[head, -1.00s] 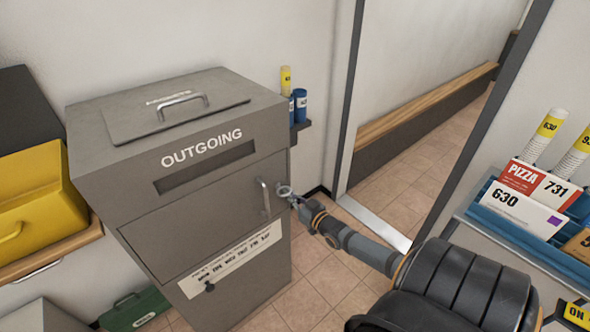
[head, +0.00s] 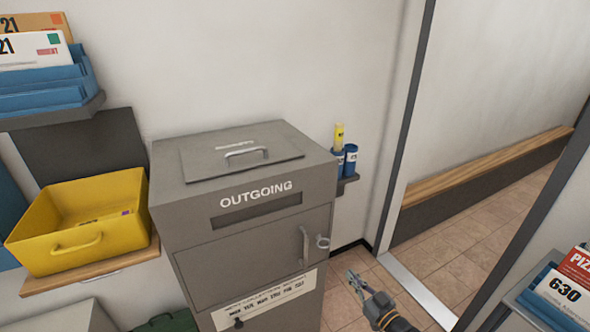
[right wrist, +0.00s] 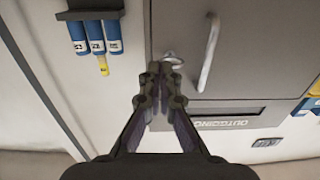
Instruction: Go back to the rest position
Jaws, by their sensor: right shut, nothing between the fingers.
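My right gripper (head: 358,282) is shut and empty, in front of the grey outgoing mailbox (head: 190,249) and to the right of its lower front in the head view. In the right wrist view its fingers (right wrist: 160,68) are together, with the mailbox door (right wrist: 235,50) beyond them. The door is shut, with a bar handle (head: 305,246) and a ring-shaped piece (head: 322,242) at its right edge. The ring also shows just past the fingertips in the right wrist view (right wrist: 172,60); the gripper is apart from it in the head view. My left gripper is not in view.
A yellow bin (head: 120,190) stands on a wooden shelf (head: 75,275) at the left. Blue trays (head: 45,95) hold mail above it. Blue tubes (head: 350,160) sit on a small wall shelf. Another mail tray (head: 545,300) is at the right. A doorway opens behind, with clear tiled floor.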

